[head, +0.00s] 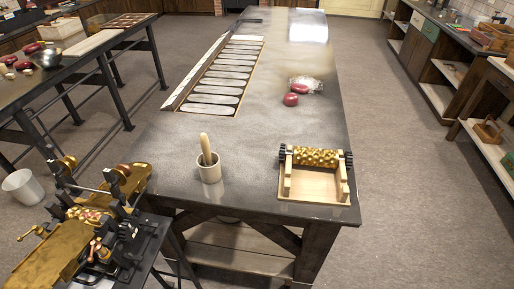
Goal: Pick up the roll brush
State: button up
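A pale wooden handle (206,146) stands tilted in a small cream cup (209,173) near the front edge of the dark table. It may be the roll brush, but its lower end is hidden in the cup, so I cannot tell for sure. My gripper is not in view in the head view.
The long table (255,140) also bears a wooden tray (313,188) with gold bumpy rollers (316,156), red lumps (291,99) and a long slotted tray (222,78). A brass machine (85,225) stands close at the front left. Floor is clear right of the table.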

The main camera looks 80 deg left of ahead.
aim_at(205, 143)
jog(key=j+z, duration=0.15)
jog(key=z, duration=0.45)
jog(key=j+z, duration=0.15)
jog(key=z, duration=0.5)
jog(key=j+z, duration=0.15)
jog(key=z, duration=0.45)
jog(key=k+z, duration=0.15)
jog(key=z, duration=0.45)
jog(key=k+j+z, duration=0.1)
jog(key=z, duration=0.55)
jog(key=k+z, duration=0.1)
jog(key=z, duration=0.5)
jog(key=k+z, duration=0.15)
jog(key=z, duration=0.45)
jog(key=l+z, duration=0.1)
jog(key=z, duration=0.55)
jog(key=k+l, duration=0.05)
